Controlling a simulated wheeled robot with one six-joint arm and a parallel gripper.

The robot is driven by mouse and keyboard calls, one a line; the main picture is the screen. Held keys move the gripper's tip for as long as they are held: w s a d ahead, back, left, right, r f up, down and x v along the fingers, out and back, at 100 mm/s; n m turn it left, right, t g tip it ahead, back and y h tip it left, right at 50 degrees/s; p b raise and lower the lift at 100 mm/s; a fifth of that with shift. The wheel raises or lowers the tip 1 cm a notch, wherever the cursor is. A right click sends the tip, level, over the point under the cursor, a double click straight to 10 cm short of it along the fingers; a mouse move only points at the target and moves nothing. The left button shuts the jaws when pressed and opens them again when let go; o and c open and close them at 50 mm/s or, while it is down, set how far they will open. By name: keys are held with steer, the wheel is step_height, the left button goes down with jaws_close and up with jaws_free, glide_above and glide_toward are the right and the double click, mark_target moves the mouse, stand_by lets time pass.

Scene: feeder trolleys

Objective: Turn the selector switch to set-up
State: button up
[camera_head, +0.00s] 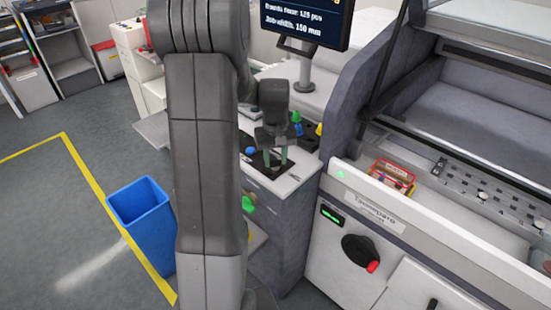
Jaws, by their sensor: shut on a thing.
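My gripper (274,157) points down over the small white-topped console (305,178) in the middle of the view. Its two fingers reach down to a black plate (258,164) on that console. They are shut on a small dark part there, which I take to be the selector switch. The fingers hide most of it, so I cannot read its position or any labels.
A blue knob (250,151), a green knob (296,117) and a yellow one (319,129) stand close to my gripper. A monitor (306,22) rises behind. The machine at right carries a black rotary knob (358,250). A blue bin (142,222) stands at left.

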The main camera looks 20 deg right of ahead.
mark_target(275, 160)
steer(key=m, duration=0.5)
steer(key=shift+m, duration=0.3)
stand_by(0.4)
steer(key=o, duration=1)
step_height(275, 160, up, 14)
steer(key=shift+f+b, duration=0.1)
steer(key=shift+b, duration=0.45)
steer(key=shift+f, duration=0.1)
